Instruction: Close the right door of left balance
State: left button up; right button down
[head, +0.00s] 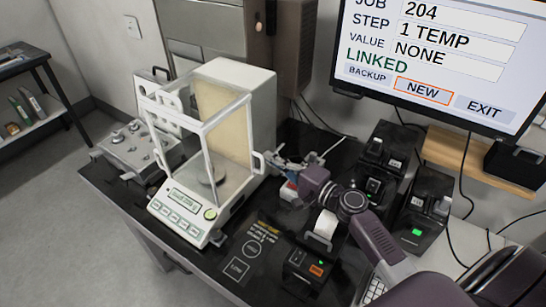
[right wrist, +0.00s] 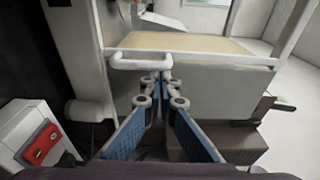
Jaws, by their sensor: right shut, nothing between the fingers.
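The left balance (head: 245,87) is a white instrument with a glass-sided chamber and a round pan (head: 212,176) inside. A white door handle (head: 258,162) stands out on its right side; the same looped handle (right wrist: 140,64) shows large in the right wrist view. My right gripper (head: 277,162) is just right of this handle. In the right wrist view its blue fingers (right wrist: 157,84) are closed together and empty, with the tips close to the handle's right end. I cannot tell whether they touch it. My left gripper is out of view.
A monitor (head: 440,55) hangs at upper right. Dark devices (head: 428,205) and a small box with an orange button (head: 307,271) crowd the black table right of the balance. A metal tray of weights (head: 132,148) stands at left. A red-fronted box (right wrist: 40,145) shows at lower left.

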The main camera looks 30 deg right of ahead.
jog(key=s+a, duration=0.7)
jog(key=a, duration=0.6)
jog(key=shift+s+a, duration=0.15)
jog(key=shift+s, duration=0.25)
jog(key=shift+a+f, duration=0.1)
jog(key=shift+s+f, duration=0.1)
jog(key=shift+s, duration=0.05)
jog(key=v, duration=1.1)
jog(key=shift+s+d, duration=0.25)
jog(key=shift+d, duration=0.2)
